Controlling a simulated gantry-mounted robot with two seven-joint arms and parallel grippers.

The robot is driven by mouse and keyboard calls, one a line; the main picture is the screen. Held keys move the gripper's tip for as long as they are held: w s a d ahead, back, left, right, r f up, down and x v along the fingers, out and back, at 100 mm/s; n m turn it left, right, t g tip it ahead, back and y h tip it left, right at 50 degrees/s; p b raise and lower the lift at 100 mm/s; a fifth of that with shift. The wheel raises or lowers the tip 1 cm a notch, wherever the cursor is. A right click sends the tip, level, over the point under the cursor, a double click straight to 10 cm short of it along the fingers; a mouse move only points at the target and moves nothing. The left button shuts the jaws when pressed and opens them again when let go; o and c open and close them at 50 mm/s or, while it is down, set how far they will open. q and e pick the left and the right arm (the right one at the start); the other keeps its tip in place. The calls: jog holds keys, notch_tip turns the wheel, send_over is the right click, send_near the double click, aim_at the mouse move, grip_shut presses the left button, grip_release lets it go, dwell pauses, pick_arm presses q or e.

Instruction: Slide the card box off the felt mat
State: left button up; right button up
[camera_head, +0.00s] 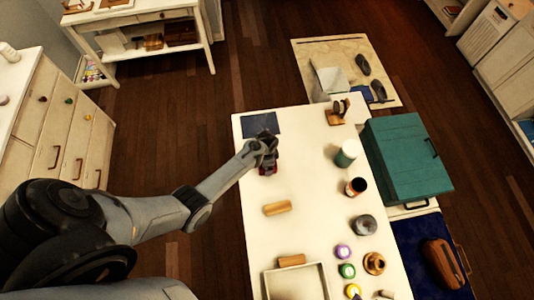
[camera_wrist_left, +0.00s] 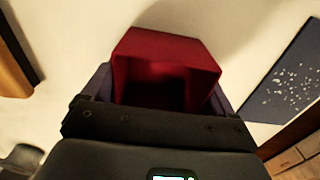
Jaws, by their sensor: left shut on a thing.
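The red card box (camera_head: 268,170) is below my left gripper (camera_head: 266,158), at the left part of the white table. In the left wrist view the card box (camera_wrist_left: 165,62) sits between the two fingers, and the gripper is shut on it. The dark blue felt mat (camera_head: 260,121) lies flat at the table's far left corner. It also shows in the left wrist view (camera_wrist_left: 287,82), with pale specks on it and a strip of bare table between it and the box. Whether the box touches the tabletop is unclear. My right gripper is not in view.
Wooden blocks (camera_head: 277,208) and a pale tray (camera_head: 296,281) lie nearer on the table (camera_head: 310,225). A white-and-green jar (camera_head: 346,153), other jars and a brush-like item (camera_head: 338,112) line the right side. A teal case (camera_head: 407,160) stands beyond. The middle of the table is clear.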

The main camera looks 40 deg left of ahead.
pick_arm(q)
jog(key=o, duration=0.8)
notch_tip(320, 180, up, 11)
jog(key=shift+f+p, duration=0.1)
jog(key=shift+p, duration=0.45)
